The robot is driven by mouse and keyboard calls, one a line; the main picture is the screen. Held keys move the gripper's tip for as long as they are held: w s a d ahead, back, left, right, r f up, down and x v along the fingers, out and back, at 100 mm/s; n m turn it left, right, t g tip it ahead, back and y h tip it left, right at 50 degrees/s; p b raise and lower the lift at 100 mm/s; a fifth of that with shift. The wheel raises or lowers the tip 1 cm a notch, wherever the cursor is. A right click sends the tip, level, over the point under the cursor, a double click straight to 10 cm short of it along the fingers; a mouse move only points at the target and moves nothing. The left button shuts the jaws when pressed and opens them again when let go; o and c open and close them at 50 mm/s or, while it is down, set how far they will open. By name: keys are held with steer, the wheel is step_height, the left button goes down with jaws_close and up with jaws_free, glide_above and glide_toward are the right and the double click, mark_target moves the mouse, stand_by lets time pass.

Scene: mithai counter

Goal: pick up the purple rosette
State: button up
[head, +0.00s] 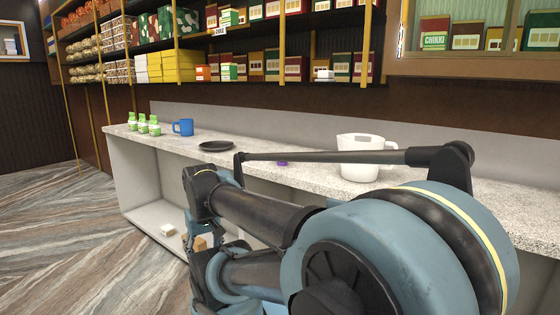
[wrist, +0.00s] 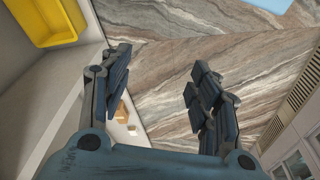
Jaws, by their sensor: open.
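A small purple object (head: 282,163), likely the purple rosette, lies on the speckled counter (head: 225,160) in the head view. It shows just below my thin arm rod, between the black plate and the white jug, and is too small to make out its shape. It does not show in the wrist view. My gripper (wrist: 155,80) is open and empty in the wrist view, its two dark fingers wide apart over the striped floor. In the head view my arm covers much of the counter's front, and the fingers cannot be made out clearly.
On the counter stand a white jug (head: 359,158), a black plate (head: 216,146), a blue mug (head: 183,127) and several green bottles (head: 143,124). Small boxes (head: 168,229) sit on the low shelf. A yellow bin (wrist: 45,22) is at the wrist view's upper left. Stocked shelves line the wall.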

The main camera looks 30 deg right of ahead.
steer(key=w+d+r+m, duration=0.55)
steer(key=w+r, duration=0.25)
steer(key=r, duration=0.4)
step_height(320, 180, up, 21)
steer(key=m+g, duration=0.2)
steer(key=m, duration=1.3)
glide_above(281, 153)
steer(key=shift+n, duration=0.25)
steer(key=f, duration=1.1)
steer(key=shift+s+a, duration=0.1)
steer(key=shift+a, duration=0.1)
steer(key=f, duration=0.4)
steer(key=shift+w+d, duration=0.25)
steer(key=shift+d, duration=0.1)
steer(key=shift+f, duration=0.6)
steer(key=shift+c, duration=0.2)
